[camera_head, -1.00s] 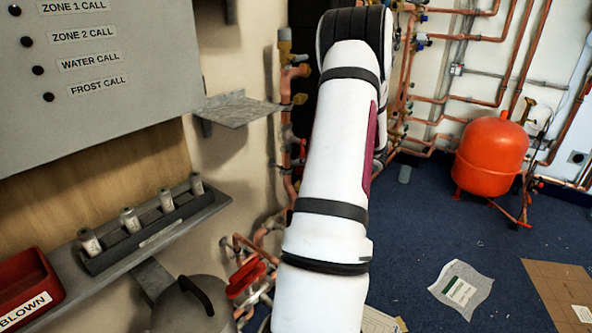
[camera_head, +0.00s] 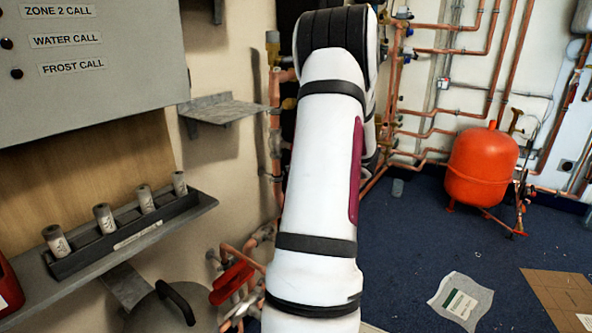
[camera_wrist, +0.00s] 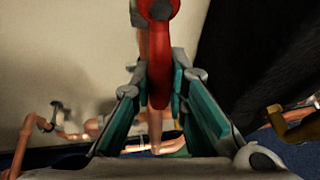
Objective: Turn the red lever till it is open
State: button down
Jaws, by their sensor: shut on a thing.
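The red lever (camera_wrist: 160,75) hangs down in the middle of the wrist view, with a round boss at its top. My gripper (camera_wrist: 160,85) has one finger on each side of the lever's lower part, with teal inner pads, and is shut on it. In the head view my own arm hides my gripper and the held lever, so how far the lever is turned is not clear. Another red handle (camera_head: 232,283) sits on copper pipework at the lower left of the head view, left of my arm.
A grey panel (camera_head: 130,75) and a shelf with a rack of small cylinders (camera_head: 125,230) are at left. A small bracket shelf (camera_head: 222,110) juts from the wall. A red tank (camera_head: 482,167) stands at right. Blue floor (camera_head: 410,235) is open there, with paper and cardboard lying on it.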

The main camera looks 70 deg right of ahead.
jog(key=shift+d, duration=0.1)
jog(key=c, duration=1.5)
grip_release()
jog(key=shift+c, duration=0.2)
jog(key=v, duration=1.2)
jog(key=shift+r, duration=0.1)
